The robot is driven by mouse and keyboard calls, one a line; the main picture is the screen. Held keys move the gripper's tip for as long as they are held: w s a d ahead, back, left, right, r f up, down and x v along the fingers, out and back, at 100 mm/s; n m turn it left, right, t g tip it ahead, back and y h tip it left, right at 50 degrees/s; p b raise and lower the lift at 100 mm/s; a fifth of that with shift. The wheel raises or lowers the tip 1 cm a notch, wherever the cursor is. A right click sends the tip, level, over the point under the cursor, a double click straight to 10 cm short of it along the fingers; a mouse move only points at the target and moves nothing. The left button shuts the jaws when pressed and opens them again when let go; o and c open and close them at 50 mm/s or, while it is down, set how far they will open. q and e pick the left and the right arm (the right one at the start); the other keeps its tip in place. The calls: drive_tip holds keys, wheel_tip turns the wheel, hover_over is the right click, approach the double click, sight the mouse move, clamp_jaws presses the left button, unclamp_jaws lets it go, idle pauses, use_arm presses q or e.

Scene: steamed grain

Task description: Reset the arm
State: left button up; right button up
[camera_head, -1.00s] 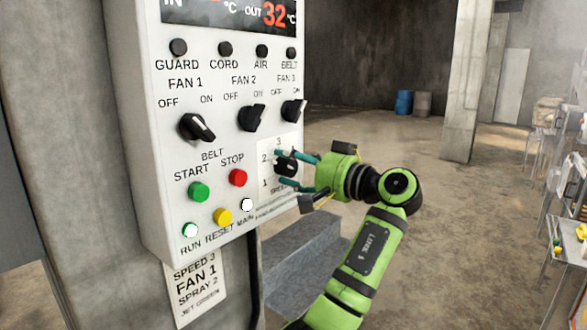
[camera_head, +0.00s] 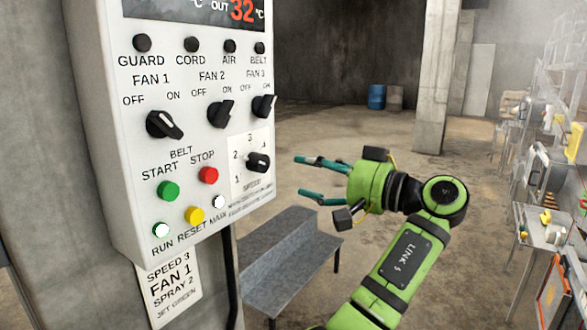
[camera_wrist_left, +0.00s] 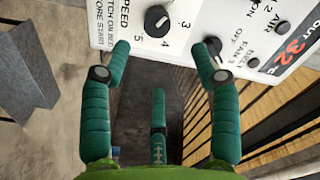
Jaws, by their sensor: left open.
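My left gripper (camera_head: 322,179) is open and empty, to the right of the white control panel (camera_head: 120,95) in the head view. Its teal fingers point left toward the speed knob (camera_head: 258,162), with a clear gap between them. In the left wrist view the open fingers (camera_wrist_left: 160,75) spread below the panel, and the black speed knob (camera_wrist_left: 157,18) shows beyond them between numbers. My right gripper is not in view.
The panel carries fan knobs (camera_head: 164,125), a green start button (camera_head: 168,190) and a red stop button (camera_head: 208,175). A grey metal chute or bench (camera_head: 290,255) stands below. Shelves and tables (camera_head: 545,230) line the far right. The floor behind my gripper is open.

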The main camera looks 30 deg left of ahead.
use_arm(q)
drive_tip(key=shift+d, duration=0.4)
